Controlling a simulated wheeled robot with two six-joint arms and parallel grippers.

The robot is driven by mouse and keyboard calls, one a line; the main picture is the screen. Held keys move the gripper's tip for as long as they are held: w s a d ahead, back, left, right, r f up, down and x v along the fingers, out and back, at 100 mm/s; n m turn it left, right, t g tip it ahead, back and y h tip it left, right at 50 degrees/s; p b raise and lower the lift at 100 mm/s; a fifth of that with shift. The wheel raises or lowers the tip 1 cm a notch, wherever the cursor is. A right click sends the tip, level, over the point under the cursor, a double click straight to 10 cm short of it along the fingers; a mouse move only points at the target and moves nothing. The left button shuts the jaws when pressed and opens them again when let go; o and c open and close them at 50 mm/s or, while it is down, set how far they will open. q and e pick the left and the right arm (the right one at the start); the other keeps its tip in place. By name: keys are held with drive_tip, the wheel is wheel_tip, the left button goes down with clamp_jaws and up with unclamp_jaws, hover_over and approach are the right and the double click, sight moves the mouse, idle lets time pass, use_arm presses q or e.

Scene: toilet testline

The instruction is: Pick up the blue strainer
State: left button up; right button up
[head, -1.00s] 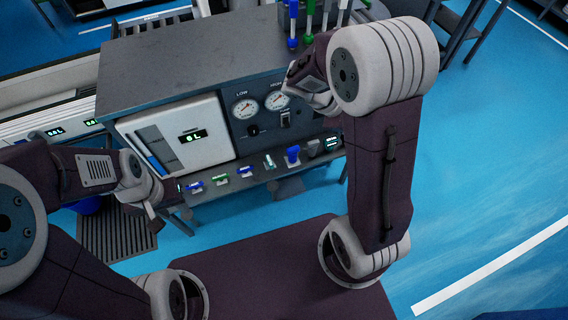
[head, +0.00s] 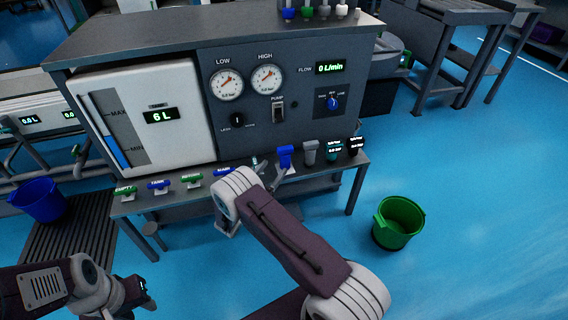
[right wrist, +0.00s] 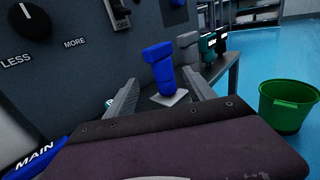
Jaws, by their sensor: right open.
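The blue strainer (head: 285,157) stands upright on the front shelf of the test bench. It also shows in the right wrist view (right wrist: 162,70), standing on a small white plate. My right gripper (head: 267,174) is open and empty, just in front and to the left of the strainer in the head view. In the right wrist view its two fingers (right wrist: 160,92) appear on either side of the strainer, which looks to be beyond the tips and not touched. My left gripper (head: 140,292) is low at the left, away from the shelf; its jaws are unclear.
A grey strainer-like part (head: 310,152) and dark, labelled parts (head: 333,151) stand close to the right on the shelf. Blue and green valve handles (head: 191,180) line its left. The gauge panel (head: 290,110) rises behind. A green bucket (head: 398,222) stands on the floor.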

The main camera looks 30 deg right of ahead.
sight(282, 158)
drive_tip(key=b+x, duration=0.2)
drive_tip(key=x, duration=0.1)
drive_tip(key=shift+w+d+f, duration=0.1)
drive_tip(key=shift+d+f, duration=0.05)
drive_tip(key=shift+d, duration=0.25)
drive_tip(key=b+x, duration=0.3)
drive_tip(key=x, duration=0.1)
drive_tip(key=shift+d, duration=0.2)
drive_tip(key=shift+w+d, duration=0.15)
drive_tip(key=shift+d, duration=0.2)
drive_tip(key=shift+r, duration=0.35)
clamp_jaws()
